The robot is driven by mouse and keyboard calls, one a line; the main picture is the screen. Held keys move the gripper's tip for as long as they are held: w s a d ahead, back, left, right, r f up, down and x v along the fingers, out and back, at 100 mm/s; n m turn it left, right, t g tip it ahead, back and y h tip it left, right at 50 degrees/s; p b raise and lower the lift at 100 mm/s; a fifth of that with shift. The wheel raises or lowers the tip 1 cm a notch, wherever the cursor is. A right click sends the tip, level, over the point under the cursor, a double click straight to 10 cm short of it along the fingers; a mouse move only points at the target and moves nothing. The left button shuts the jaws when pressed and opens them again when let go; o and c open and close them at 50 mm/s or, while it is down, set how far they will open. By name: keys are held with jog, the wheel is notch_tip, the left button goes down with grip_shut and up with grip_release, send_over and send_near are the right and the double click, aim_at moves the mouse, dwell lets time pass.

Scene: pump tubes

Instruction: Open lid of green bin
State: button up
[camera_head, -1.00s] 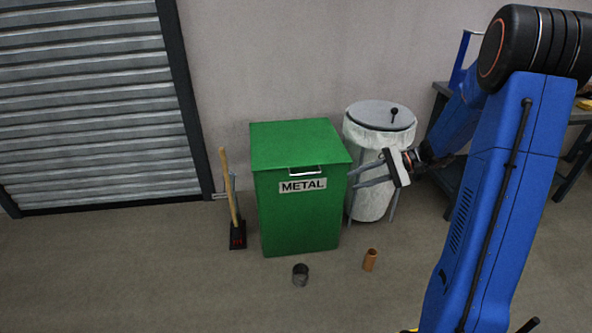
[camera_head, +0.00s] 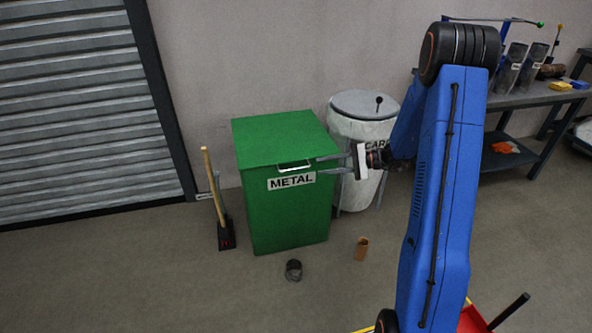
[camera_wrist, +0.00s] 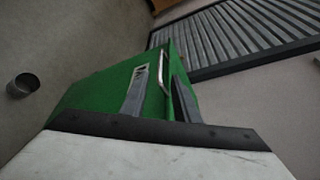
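The green bin (camera_head: 289,219) stands against the wall, with a "METAL" label on its front. Its lid (camera_head: 280,139) is closed, with a pale metal handle (camera_head: 293,168) at the front edge. My gripper (camera_head: 318,165) is at the bin's right front side, fingers pointing left toward the handle. Its two fingers are spread apart with nothing between them. In the wrist view the handle (camera_wrist: 164,73) lies ahead of my open fingers (camera_wrist: 158,95), close to the gap between them. I cannot tell whether a finger touches the bin.
A white bin with a grey lid (camera_head: 365,104) stands right of the green bin. A broom and dustpan (camera_head: 226,235) stand left. A dark ring (camera_head: 293,270) and a brown tube (camera_head: 362,249) lie on the floor in front. A workbench (camera_head: 530,96) is at the right.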

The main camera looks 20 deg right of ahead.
aim_at(296, 169)
jog(key=x, duration=1.1)
jog(key=shift+w+a, duration=0.1)
grip_shut()
